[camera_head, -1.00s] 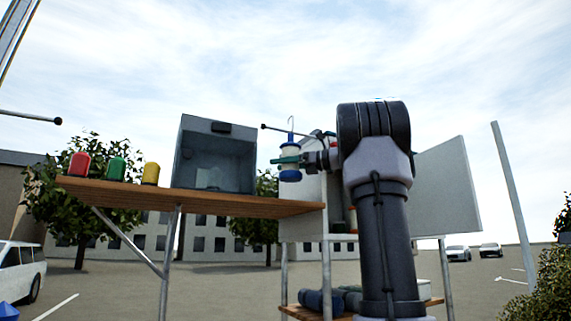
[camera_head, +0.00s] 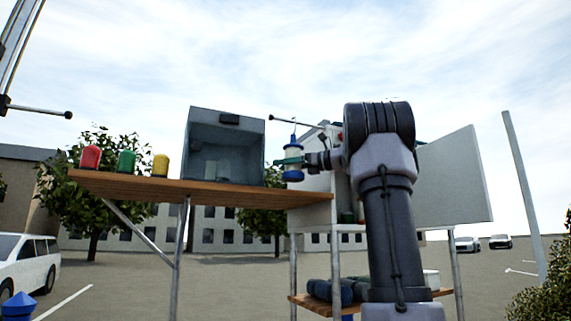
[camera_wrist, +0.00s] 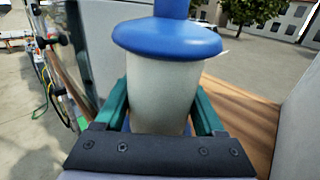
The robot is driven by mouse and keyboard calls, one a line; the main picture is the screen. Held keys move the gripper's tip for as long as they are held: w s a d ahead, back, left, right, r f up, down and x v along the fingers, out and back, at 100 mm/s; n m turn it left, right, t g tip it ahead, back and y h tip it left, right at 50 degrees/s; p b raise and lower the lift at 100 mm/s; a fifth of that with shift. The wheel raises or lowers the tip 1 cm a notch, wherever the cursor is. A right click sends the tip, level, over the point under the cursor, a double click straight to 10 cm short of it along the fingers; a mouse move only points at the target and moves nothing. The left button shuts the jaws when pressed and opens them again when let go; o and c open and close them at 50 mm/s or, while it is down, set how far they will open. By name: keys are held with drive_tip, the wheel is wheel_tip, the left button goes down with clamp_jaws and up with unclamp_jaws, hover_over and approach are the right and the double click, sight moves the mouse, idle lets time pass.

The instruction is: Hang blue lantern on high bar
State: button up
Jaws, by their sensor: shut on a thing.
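The blue lantern (camera_head: 293,174) has a pale body between blue ends and a thin wire hook on top. My gripper (camera_head: 288,161) is shut on its body and holds it upright, just right of the open grey box. In the wrist view the lantern (camera_wrist: 163,85) stands between the green fingers of my gripper (camera_wrist: 160,105). A thin bar with a ball end (camera_head: 290,120) shows above and behind the lantern. Another ball-ended bar (camera_head: 40,110) sticks out from a mast at the far left. I cannot tell which is the high bar. The hook appears free.
A wooden shelf (camera_head: 180,187) carries red (camera_head: 91,157), green (camera_head: 127,161) and yellow (camera_head: 161,165) lamps and the open grey box (camera_head: 225,180). Pale panels (camera_head: 450,180) stand behind my arm. A lower shelf (camera_head: 305,302) holds dark rolls. A grey pole (camera_head: 524,195) stands right.

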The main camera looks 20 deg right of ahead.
drive_tip(key=o, duration=1.6)
wheel_tip(320, 180, up, 10)
drive_tip(key=shift+f, duration=0.2)
drive_tip(key=shift+r, duration=0.25)
